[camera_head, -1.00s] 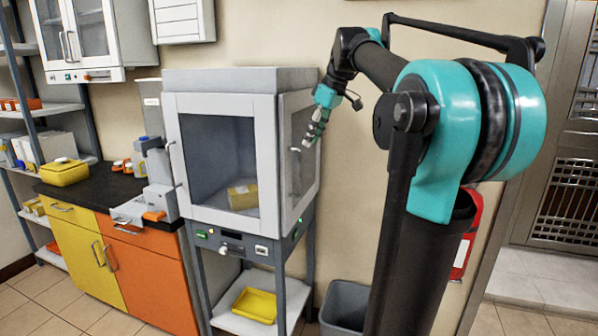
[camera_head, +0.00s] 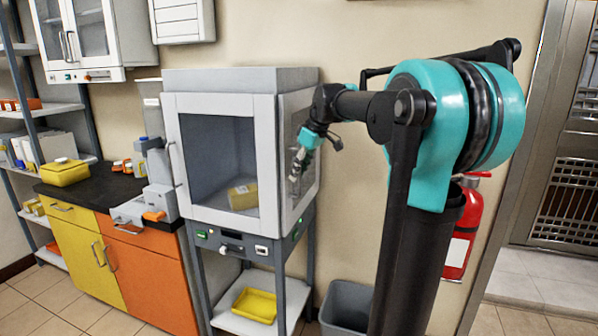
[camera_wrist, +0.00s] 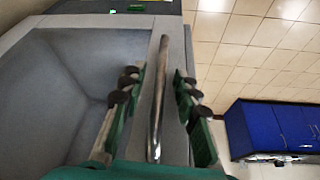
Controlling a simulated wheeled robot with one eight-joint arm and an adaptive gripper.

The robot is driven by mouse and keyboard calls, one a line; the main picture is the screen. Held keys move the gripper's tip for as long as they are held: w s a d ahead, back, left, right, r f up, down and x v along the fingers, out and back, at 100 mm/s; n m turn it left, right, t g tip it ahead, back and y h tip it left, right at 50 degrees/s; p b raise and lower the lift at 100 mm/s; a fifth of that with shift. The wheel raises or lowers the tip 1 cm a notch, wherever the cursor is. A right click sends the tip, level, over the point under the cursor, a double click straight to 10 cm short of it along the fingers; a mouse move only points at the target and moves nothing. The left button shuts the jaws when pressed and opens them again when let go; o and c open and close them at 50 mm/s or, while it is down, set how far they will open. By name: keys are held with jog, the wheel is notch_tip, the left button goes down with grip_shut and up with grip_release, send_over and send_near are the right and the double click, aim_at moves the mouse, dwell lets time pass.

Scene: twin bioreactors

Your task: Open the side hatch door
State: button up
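The side hatch door (camera_head: 294,205) is the framed glass panel on the right side of the grey cabinet (camera_head: 230,80). It looks shut. Its handle (camera_wrist: 158,95), a long metal bar, runs between the two fingers in the wrist view. My gripper (camera_wrist: 158,88) is open, with green-backed fingers on either side of the bar and a gap to each. In the head view my gripper (camera_head: 296,172) is in front of the side door and hides the handle. The cabinet's front door (camera_head: 262,160) is shut, with a yellow box (camera_head: 242,196) behind its glass.
A grey bin (camera_head: 346,302) stands on the floor below and right of the cabinet. A red fire extinguisher (camera_head: 468,225) hangs on the wall behind my arm. A counter with yellow and orange fronts (camera_head: 150,280) is at the left. A yellow tray (camera_head: 255,305) lies on the shelf below.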

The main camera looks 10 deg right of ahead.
grip_shut()
jog(key=shift+d, duration=0.1)
dwell(0.3)
